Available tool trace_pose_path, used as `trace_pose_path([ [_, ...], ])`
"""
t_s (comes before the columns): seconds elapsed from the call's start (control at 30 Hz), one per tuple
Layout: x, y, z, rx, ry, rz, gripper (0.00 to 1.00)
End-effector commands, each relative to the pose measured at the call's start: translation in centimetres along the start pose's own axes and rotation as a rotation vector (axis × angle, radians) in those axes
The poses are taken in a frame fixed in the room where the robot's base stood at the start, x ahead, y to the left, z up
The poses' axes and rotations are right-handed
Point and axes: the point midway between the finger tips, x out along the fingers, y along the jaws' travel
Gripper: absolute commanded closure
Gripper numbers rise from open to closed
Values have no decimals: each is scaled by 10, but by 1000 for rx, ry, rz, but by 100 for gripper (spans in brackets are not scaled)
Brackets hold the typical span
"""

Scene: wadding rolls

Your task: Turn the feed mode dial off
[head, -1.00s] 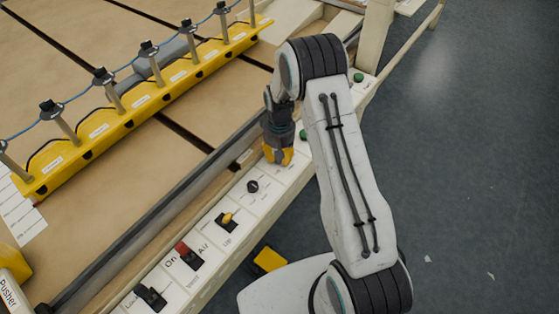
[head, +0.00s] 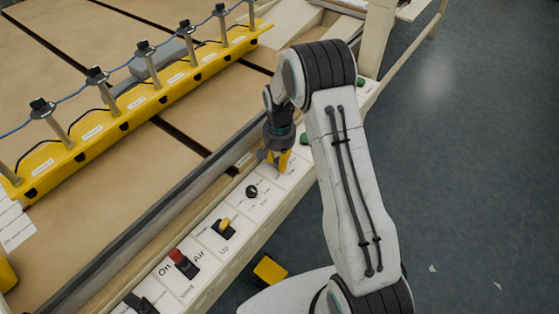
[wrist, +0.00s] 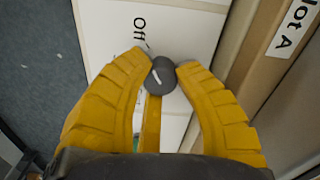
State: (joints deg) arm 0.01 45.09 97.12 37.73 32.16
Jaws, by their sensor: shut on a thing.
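The dial (wrist: 163,78) is a small round grey knob with a white pointer mark, on a white panel in the wrist view. The word "Off" (wrist: 139,29) is printed above and left of it, with a thin dark line near the knob. The yellow fingers of my gripper (wrist: 166,68) are shut on the knob, one tip on each side. In the head view my gripper (head: 277,160) points down at the white control panel (head: 262,211), and the knob between its fingers is mostly hidden there.
A black dial (head: 251,191), a yellow lever (head: 223,228) and a red-tipped switch (head: 182,263) sit nearer along the panel. A green button (head: 304,138) is just beyond my gripper. A grey rail (head: 190,200) runs beside the panel. Open floor lies to the right.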

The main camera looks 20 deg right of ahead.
Motion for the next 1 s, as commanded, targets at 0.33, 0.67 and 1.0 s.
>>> trace_pose_path([
  [0.33,2,1,2,5,-7,5,100],
  [0.67,1,1,1,4,-3,2,45],
  [1.0,-3,0,0,3,-1,0,44],
])
